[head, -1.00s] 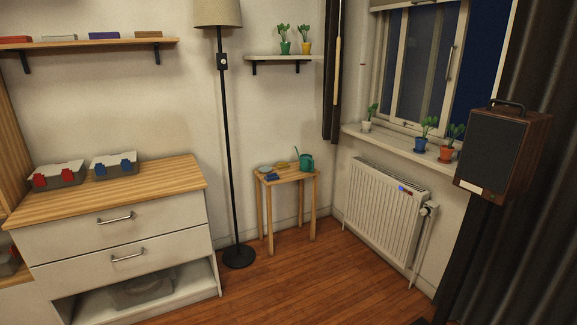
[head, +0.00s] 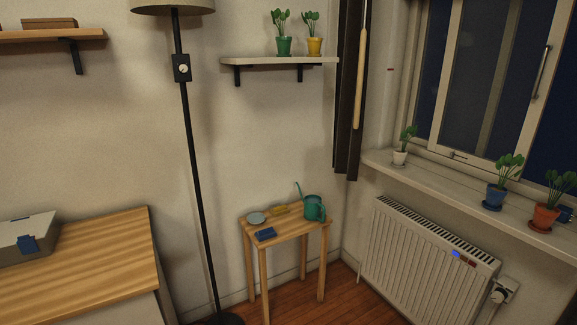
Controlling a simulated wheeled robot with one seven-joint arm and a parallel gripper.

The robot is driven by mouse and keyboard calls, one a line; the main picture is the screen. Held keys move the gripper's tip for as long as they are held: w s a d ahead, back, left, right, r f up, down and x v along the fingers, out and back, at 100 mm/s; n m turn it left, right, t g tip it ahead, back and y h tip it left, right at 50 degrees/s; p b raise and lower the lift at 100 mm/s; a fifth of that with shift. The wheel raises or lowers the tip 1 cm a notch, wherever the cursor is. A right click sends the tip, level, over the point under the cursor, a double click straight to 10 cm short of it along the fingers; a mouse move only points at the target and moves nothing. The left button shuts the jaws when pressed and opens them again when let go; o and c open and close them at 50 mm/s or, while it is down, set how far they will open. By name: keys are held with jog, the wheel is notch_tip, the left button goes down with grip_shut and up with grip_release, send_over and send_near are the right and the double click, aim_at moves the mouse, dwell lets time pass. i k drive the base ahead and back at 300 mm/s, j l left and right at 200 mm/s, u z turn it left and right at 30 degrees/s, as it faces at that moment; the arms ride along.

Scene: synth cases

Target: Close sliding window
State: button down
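The sliding window (head: 524,112) is in the wall at the upper right of the head view. Its pale sash has a vertical bar handle (head: 541,72) on the right stile. A second upright shows behind the sash glass, so the sash seems to overlap another pane on the left. Right of the sash is a dark blue area (head: 562,125) that looks like an open gap, cut off by the picture edge. A small latch (head: 459,155) sits on the bottom rail. My gripper is not in view.
The sill (head: 440,181) below the window holds a white-potted plant (head: 401,150), a blue-potted one (head: 496,192) and an orange-potted one (head: 547,214). A radiator (head: 425,258) is under it. A small table (head: 284,229), lamp (head: 190,130) and drawer unit (head: 100,265) stand left.

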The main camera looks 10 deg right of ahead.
aim_at(501, 59)
jog(key=i+j+z, duration=0.1)
jog(key=i, duration=0.75)
jog(key=i+j+z, duration=0.15)
jog(key=i, duration=0.7)
